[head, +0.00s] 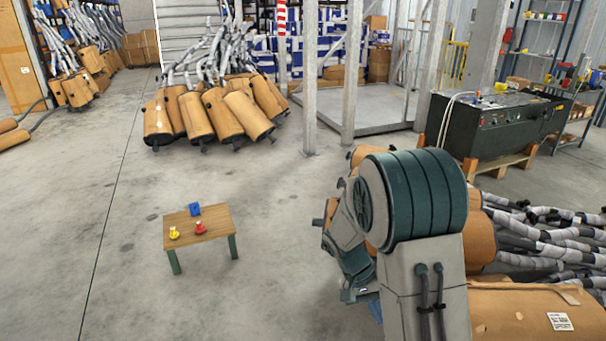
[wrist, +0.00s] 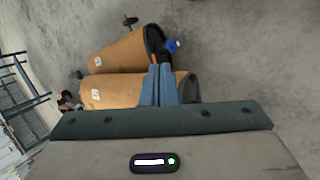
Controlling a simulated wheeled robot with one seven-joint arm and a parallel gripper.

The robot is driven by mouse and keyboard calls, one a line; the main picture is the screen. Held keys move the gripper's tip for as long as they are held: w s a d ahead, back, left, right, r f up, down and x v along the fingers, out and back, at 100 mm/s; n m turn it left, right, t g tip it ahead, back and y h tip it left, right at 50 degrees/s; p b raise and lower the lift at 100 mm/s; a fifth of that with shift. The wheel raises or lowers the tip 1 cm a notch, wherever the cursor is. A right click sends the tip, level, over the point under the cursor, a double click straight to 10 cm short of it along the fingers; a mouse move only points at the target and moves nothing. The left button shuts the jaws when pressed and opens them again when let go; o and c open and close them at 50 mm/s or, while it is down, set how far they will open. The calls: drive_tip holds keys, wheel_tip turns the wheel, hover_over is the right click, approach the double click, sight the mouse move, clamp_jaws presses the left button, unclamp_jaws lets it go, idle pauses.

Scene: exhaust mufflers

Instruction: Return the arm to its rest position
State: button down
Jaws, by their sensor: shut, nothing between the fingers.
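My gripper (wrist: 157,85) shows in the wrist view with its two blue fingers together and nothing between them. It points toward cardboard-wrapped mufflers (wrist: 125,52) on the concrete floor. A small blue object (wrist: 172,45) shows just beyond the fingertips, by the dark end of the upper muffler; I cannot tell whether it touches it. In the head view my arm is folded in the right foreground, and its own links hide most of the gripper.
A small wooden table (head: 205,232) at left centre holds a blue item (head: 195,209), a yellow item (head: 174,233) and a red item (head: 199,227). Mufflers (head: 500,250) crowd the right beside my arm. A dark machine (head: 490,125) stands behind. Floor around the table is clear.

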drive_tip(key=s+r+n+t+y+p, duration=0.1)
drive_tip(key=s+r+p, duration=0.3)
drive_tip(key=r, duration=0.6)
drive_tip(key=s+a+r+n+t+y+p, duration=0.1)
drive_tip(key=s+r+t+y+p, duration=0.1)
drive_tip(key=r, duration=0.8)
drive_tip(key=s+a+r+n+t+y+p, duration=0.1)
drive_tip(key=s+r+t+y+p, duration=0.1)
drive_tip(key=s+r+p, duration=0.5)
wheel_tip(320, 180, up, 3)
drive_tip(key=shift+s+a+f+t, duration=0.1)
drive_tip(key=shift+s+a+t, duration=0.15)
drive_tip(key=shift+s+t, duration=0.45)
